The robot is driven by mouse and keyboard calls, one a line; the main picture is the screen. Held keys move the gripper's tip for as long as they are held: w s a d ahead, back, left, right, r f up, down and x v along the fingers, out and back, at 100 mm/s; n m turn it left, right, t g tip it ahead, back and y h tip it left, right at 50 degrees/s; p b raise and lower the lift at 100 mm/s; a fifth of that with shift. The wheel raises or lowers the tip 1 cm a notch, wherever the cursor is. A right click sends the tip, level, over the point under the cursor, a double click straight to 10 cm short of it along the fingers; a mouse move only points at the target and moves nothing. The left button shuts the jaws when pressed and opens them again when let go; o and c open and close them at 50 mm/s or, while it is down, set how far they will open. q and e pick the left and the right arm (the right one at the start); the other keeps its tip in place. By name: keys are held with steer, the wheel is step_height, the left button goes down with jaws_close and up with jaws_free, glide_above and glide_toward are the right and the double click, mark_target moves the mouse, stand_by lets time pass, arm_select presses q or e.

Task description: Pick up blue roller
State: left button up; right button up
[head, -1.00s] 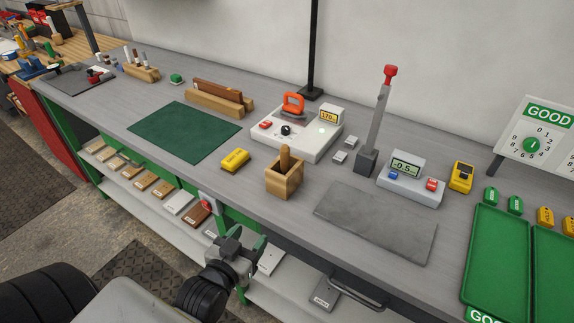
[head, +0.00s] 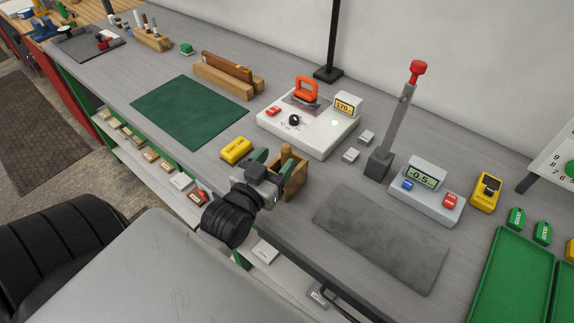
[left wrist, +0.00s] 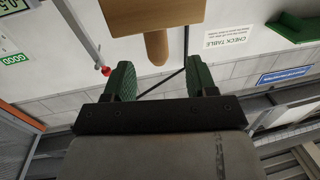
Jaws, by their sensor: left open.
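A wooden handle (head: 287,152) sticks up out of a small wooden box (head: 293,181) near the bench's front edge. No blue roller part shows; whatever is on the handle's lower end is hidden in the box. My left gripper (head: 268,158) is just left of and in front of the box, partly covering it. Its green-padded fingers are open and empty. In the left wrist view, the handle's rounded end (left wrist: 156,48) points toward the gap between my fingers (left wrist: 160,78), apart from both, with the box (left wrist: 150,14) beyond it. My right gripper is not in view.
A yellow block (head: 236,150) lies left of the box. A white device with an orange handle (head: 318,129) stands behind it. A grey mat (head: 380,246) lies to the right, with a red-knobbed lever (head: 398,115) behind. A green mat (head: 190,112) lies farther left.

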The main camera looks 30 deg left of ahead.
mark_target(283, 155)
arm_select(q)
steer(key=shift+w, duration=0.4)
steer(key=w, duration=0.1)
steer(key=w+p, duration=0.1)
steer(key=w, duration=0.3)
steer(key=shift+a+f+p, duration=0.15)
steer(key=shift+f+p, duration=0.1)
steer(key=shift+p, duration=0.1)
steer(key=shift+w+f, duration=0.1)
steer(key=shift+w, duration=0.25)
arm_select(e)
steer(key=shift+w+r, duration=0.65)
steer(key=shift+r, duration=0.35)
arm_select(q)
steer(key=shift+s, duration=0.1)
steer(key=shift+c, duration=0.3)
steer(key=c, duration=1)
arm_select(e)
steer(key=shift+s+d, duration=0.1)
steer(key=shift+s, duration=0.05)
